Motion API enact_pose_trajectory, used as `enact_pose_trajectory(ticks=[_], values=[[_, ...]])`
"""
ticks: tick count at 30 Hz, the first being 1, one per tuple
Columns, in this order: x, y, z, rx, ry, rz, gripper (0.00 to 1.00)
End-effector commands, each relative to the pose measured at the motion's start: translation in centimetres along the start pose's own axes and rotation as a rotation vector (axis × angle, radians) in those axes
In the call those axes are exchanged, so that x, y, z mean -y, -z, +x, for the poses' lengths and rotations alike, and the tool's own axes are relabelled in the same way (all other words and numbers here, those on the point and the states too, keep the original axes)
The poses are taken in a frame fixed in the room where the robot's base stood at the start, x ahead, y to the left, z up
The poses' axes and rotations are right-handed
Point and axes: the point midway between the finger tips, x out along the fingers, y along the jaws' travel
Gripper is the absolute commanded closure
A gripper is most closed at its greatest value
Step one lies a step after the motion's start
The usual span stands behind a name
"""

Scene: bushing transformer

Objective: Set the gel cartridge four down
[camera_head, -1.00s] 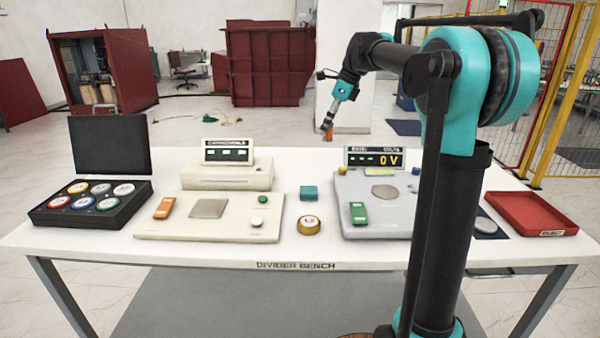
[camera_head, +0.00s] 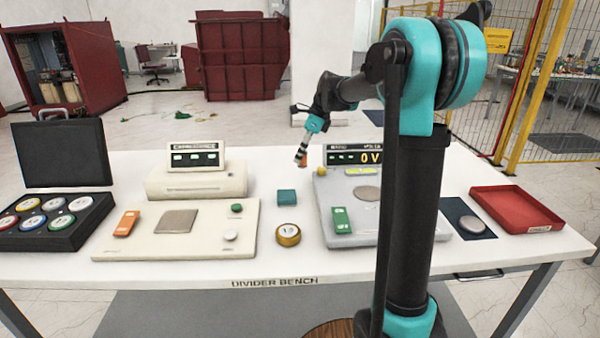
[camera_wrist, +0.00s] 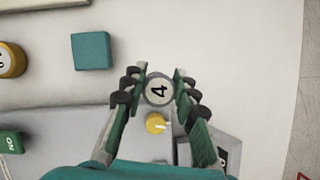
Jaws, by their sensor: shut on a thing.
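The gel cartridge four (camera_wrist: 158,90) is a round grey piece with a black 4 on its pale top, seen from above in the wrist view. My gripper (camera_wrist: 158,88) is shut on it, with a finger on each side. In the head view my gripper (camera_head: 302,158) hangs near the back left corner of the grey voltage instrument (camera_head: 350,231), with a small orange-brown bit at its tip. The white bench (camera_head: 280,262) lies below. I cannot tell how high the cartridge is above the bench.
A teal block (camera_head: 287,196), a yellow roll (camera_head: 288,235) and a yellow knob (camera_wrist: 155,123) are near. The cream capacitance instrument (camera_head: 195,185) stands left, beside the black case (camera_head: 65,230). A red tray (camera_head: 515,208) and a dark mat (camera_head: 462,210) lie right. Bare bench surrounds the teal block.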

Motion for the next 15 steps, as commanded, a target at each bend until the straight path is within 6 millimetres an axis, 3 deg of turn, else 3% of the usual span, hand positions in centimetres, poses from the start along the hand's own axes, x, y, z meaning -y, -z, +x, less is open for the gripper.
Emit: enact_pose_trajectory(ticks=[3,11,15], values=[[0.0,0.8,1.9,0.000,0.000,0.000,1.00],[0.0,1.4,3.5,0.000,0.000,0.000,1.00],[0.0,2.1,5.2,0.000,0.000,0.000,1.00]])
